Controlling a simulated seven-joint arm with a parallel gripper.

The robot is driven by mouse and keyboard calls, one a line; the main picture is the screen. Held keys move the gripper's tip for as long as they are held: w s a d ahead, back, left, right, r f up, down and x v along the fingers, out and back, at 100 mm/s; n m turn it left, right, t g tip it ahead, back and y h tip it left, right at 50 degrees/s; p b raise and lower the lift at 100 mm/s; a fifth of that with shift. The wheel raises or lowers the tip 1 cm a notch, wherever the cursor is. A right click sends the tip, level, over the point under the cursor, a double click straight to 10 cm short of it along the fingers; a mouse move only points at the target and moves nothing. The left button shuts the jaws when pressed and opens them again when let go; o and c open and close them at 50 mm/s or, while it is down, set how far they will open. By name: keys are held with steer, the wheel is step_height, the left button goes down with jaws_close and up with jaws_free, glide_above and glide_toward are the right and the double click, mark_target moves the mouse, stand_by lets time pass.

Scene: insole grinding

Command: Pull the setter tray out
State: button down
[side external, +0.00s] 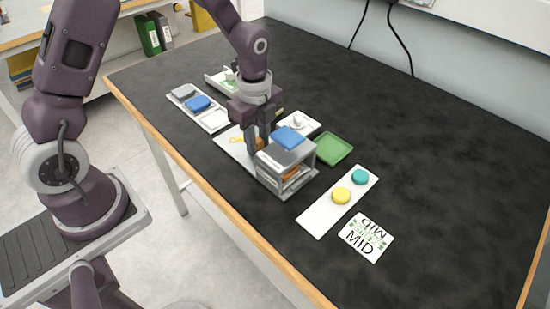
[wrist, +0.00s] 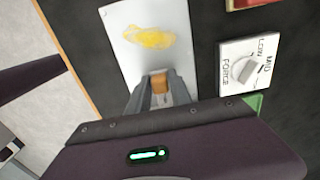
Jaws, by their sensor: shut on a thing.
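My gripper (side external: 257,147) is in front of a small grey open-framed box (side external: 287,165) with a blue block (side external: 288,138) on top. In the wrist view my gripper (wrist: 160,82) is shut on a small orange-brown block (wrist: 159,83), which looks like a handle. An orange piece (side external: 291,174) shows inside the box. A white plate (wrist: 117,20) with a yellow patch (wrist: 149,37) lies by the box, partly under my fingers. I cannot tell whether the held block belongs to the setter tray; the tray's body is not clearly visible.
A FORCE dial (wrist: 248,66) stands beside the plate. A green tray (side external: 333,148) lies right of the box. Another white tray (side external: 212,120) holds grey and blue blocks. The right table side is clear.

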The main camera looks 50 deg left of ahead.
mark_target(236, 134)
steer(key=shift+a, duration=4.25)
steer(key=c, duration=1.4)
jaws_free()
steer(key=shift+r, duration=3.5)
